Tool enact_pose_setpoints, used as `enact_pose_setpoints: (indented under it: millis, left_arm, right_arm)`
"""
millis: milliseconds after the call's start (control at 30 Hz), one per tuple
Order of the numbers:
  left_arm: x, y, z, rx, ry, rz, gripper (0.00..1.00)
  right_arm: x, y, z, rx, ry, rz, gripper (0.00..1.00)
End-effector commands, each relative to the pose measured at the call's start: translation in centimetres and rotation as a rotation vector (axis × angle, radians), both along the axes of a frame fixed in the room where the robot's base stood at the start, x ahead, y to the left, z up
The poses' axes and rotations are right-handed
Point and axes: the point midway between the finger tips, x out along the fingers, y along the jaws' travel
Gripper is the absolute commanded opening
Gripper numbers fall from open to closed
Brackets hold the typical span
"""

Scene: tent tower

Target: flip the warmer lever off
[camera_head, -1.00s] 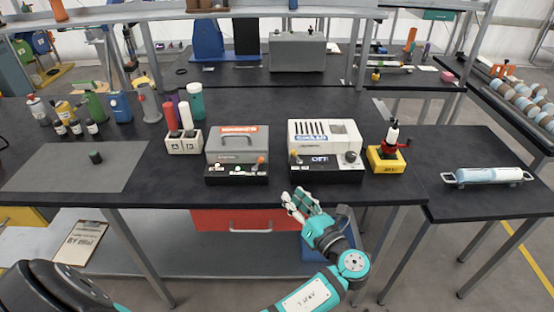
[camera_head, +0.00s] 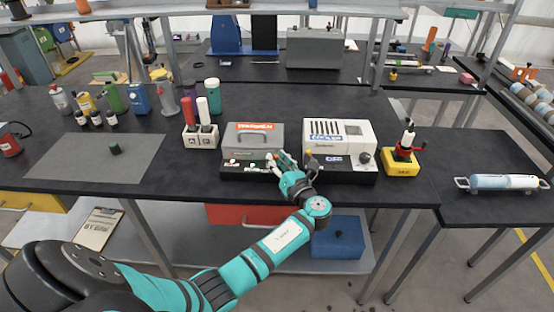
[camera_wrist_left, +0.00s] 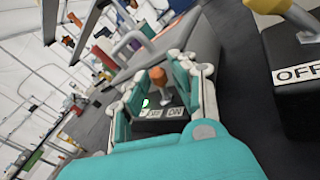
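The warmer (camera_head: 252,136) is a grey box with an orange label on the table, with a black control strip along its front. Its lever has an orange knob (camera_wrist_left: 157,76) and a metal stem, standing above OFF and ON labels (camera_wrist_left: 165,113) in the left wrist view. The stem is nearer the ON label. A green light (camera_wrist_left: 146,103) shows beside the labels. My left gripper (camera_head: 284,160) is at the right end of the strip. Its fingers are open, one on each side of the lever in the left wrist view; contact cannot be told. My right gripper is out of view.
A white machine (camera_head: 340,134) with a yellow-knobbed lever and an OFF label stands close to the right. A yellow block with a red holder (camera_head: 403,160) is beyond it. A white bottle rack (camera_head: 200,137) stands left of the warmer. The grey mat (camera_head: 80,165) is mostly clear.

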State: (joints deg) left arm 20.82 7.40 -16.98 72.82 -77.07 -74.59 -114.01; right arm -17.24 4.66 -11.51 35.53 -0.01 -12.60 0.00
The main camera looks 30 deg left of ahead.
Motion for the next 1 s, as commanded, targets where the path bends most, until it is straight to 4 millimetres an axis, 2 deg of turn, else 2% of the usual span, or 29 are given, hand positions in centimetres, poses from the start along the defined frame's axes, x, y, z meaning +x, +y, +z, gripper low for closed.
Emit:
enact_pose_setpoints:
  millis: [267, 400, 467, 767, 1000]
  left_arm:
    - [0.0, 0.1, 0.0, -0.001, 0.000, 0.000, 0.24]
    - [0.1, 0.1, 0.0, -0.001, 0.000, 0.000, 0.06]
    - [0.0, 0.1, 0.0, -0.001, 0.000, 0.000, 0.00]
    - [0.0, 0.1, 0.1, -0.007, -0.004, 0.000, 0.00]
    - [-0.1, 0.3, 0.6, -0.073, -0.044, 0.001, 0.00]
  right_arm:
    - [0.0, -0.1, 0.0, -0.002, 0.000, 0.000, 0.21]
    - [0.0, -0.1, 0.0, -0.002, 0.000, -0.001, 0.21]
    - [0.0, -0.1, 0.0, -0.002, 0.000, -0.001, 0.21]
    - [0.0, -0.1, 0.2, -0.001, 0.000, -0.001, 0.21]
    - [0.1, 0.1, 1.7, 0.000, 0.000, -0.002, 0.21]
